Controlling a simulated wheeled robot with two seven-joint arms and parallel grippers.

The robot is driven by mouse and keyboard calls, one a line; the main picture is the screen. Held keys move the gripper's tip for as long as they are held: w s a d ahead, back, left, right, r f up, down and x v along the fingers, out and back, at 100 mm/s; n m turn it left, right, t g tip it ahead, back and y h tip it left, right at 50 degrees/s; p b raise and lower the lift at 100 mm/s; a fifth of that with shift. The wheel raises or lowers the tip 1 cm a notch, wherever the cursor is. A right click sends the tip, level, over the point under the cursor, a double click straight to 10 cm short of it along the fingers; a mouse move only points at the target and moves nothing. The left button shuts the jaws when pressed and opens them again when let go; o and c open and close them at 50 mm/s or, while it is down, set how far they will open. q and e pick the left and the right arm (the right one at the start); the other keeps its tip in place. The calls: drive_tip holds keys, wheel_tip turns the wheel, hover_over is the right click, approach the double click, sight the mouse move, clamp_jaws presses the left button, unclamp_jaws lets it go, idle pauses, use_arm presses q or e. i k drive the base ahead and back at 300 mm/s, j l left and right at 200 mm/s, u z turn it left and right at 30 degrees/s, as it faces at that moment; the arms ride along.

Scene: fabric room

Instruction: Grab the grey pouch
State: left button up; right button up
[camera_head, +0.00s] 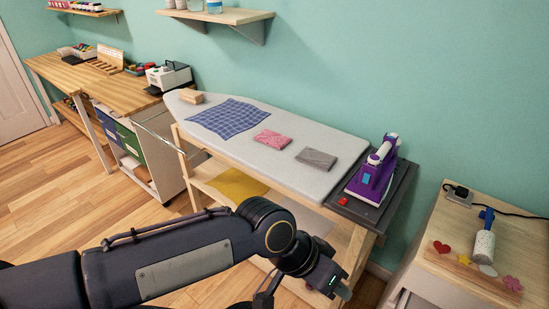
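The grey pouch (316,158) lies flat on the white ironing board (230,158), toward its right end. A pink pouch (273,139) lies to its left, apart from it. My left gripper (345,292) is in front of the board and lower in the picture, away from the pouch. Its fingers are mostly hidden at this angle, so I cannot tell whether it is open. My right gripper is not in view.
A purple iron (373,172) stands on a dark rest right of the pouch. A blue checked cloth (229,118) and a wooden block (191,97) lie further left. A cabinet with a lint roller (483,244) stands at the right.

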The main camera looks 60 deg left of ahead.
sight(324, 160)
drive_tip(key=u, duration=1.6)
drive_tip(key=i+j, duration=0.1)
